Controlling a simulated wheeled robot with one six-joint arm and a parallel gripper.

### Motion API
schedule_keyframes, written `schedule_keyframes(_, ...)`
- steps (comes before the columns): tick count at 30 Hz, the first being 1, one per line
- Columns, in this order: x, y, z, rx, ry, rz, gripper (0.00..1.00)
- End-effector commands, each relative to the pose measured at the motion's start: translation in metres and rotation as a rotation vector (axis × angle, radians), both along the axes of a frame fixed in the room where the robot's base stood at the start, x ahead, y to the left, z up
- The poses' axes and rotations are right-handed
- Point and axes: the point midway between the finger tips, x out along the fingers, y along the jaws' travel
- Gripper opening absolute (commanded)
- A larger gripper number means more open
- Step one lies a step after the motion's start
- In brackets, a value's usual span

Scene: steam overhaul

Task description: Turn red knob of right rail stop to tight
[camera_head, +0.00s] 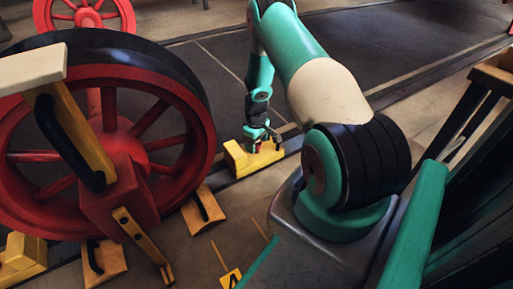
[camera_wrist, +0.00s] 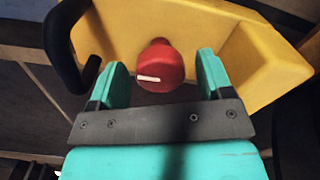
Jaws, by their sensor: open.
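The right rail stop is a yellow block (camera_head: 256,156) on the rail beside the large red wheel. In the wrist view its yellow body (camera_wrist: 240,45) fills the upper part, with a black handle (camera_wrist: 66,45) at the left. Its red knob (camera_wrist: 159,66) faces the camera and carries a white mark, which lies almost level at the knob's lower left. My gripper (camera_wrist: 162,72) is open, with one teal finger on each side of the knob and gaps between. In the head view my gripper (camera_head: 257,138) is over the yellow block and hides the knob.
A large red spoked wheel (camera_head: 135,135) stands left of my arm. Yellow wedges with black handles (camera_head: 203,208) lie on the floor near it. Another yellow block (camera_head: 22,255) is at the lower left. A wooden and dark frame (camera_head: 480,105) stands at the right.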

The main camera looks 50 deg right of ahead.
Motion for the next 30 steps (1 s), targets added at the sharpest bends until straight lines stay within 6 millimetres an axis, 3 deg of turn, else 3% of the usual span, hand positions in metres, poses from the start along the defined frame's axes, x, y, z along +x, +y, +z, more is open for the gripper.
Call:
schedule_keyframes(10,0.0002,-0.0002,-0.0038,-0.001,-0.001,0.000,0.73)
schedule_keyframes(17,0.0002,-0.0003,-0.0038,-0.001,-0.001,0.000,0.25)
schedule_keyframes(30,0.0003,-0.0005,-0.0012,-0.001,-0.001,-0.083,0.25)
